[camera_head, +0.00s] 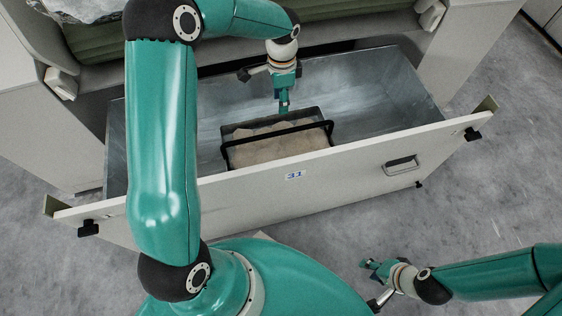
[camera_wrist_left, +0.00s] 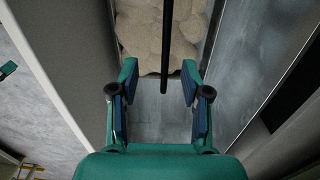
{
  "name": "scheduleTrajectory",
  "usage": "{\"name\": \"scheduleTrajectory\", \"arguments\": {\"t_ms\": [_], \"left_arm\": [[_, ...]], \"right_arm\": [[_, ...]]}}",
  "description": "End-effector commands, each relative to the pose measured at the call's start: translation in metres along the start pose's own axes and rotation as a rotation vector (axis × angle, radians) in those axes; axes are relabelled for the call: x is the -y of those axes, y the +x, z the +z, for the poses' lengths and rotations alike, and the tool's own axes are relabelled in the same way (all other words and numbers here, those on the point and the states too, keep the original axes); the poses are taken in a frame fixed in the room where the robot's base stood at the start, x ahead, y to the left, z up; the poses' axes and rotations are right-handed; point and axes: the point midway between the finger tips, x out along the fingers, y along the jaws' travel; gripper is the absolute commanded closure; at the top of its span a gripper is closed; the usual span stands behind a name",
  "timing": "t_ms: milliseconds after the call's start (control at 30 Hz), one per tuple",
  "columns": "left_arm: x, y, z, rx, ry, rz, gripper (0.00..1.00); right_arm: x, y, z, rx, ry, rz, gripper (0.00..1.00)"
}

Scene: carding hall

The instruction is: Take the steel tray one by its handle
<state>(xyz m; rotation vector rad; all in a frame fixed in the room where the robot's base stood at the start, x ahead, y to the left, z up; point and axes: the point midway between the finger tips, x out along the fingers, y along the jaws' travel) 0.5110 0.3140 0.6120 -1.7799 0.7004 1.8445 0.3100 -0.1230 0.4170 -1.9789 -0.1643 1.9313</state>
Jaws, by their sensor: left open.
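The steel tray (camera_head: 243,127) sits in the open drawer, near its front panel, filled with a lumpy beige material. Its black bar handle (camera_head: 277,132) spans the top, and shows in the left wrist view (camera_wrist_left: 165,40) as a dark bar. My left gripper (camera_head: 284,106) is above the tray's back side, pointing down. In the left wrist view the left gripper (camera_wrist_left: 160,72) is open, and the bar's near end appears between its fingers, apart from both. My right gripper (camera_head: 373,270) is outside the drawer, low on the right; its jaw opening is too small to judge.
The grey metal drawer (camera_head: 395,90) has free floor to the tray's right. Its white front panel (camera_head: 345,167) carries a "31" label and a pull handle (camera_head: 401,165). The machine body (camera_head: 340,45) is behind. Concrete floor (camera_head: 480,200) lies open at right.

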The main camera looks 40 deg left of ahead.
Motion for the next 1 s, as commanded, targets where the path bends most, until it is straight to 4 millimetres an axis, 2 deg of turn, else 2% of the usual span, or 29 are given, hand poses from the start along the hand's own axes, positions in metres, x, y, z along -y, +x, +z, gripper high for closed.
{"name": "scheduleTrajectory", "arguments": {"t_ms": [33, 100, 267, 367, 600, 733, 833, 1000], "left_arm": [[0.006, 0.010, -0.001, -0.010, -0.004, -0.016, 0.53], [0.009, 0.011, -0.002, -0.016, -0.007, -0.026, 0.53], [0.011, 0.019, -0.002, -0.021, -0.010, -0.032, 0.53], [0.011, 0.033, -0.002, -0.020, -0.010, -0.032, 0.53], [0.013, 0.086, -0.003, -0.020, -0.010, -0.030, 0.53], [0.013, 0.109, -0.003, -0.021, -0.012, -0.030, 0.53], [0.014, 0.120, -0.004, -0.022, -0.011, -0.031, 0.53], [0.014, 0.128, -0.004, -0.022, -0.010, -0.032, 0.53]], "right_arm": [[-0.006, 0.016, 0.000, -0.001, 0.000, 0.000, 0.63], [-0.008, 0.022, 0.000, -0.001, 0.000, 0.000, 0.63], [-0.010, 0.027, -0.001, -0.001, 0.000, 0.000, 0.63], [-0.011, 0.031, -0.001, -0.001, 0.000, 0.000, 0.63], [-0.016, 0.045, -0.001, -0.001, 0.000, 0.000, 0.63], [-0.018, 0.050, -0.001, -0.001, 0.000, 0.000, 0.63], [-0.019, 0.052, -0.001, -0.001, 0.000, 0.000, 0.63], [-0.019, 0.054, -0.001, -0.001, 0.000, 0.000, 0.63]]}}
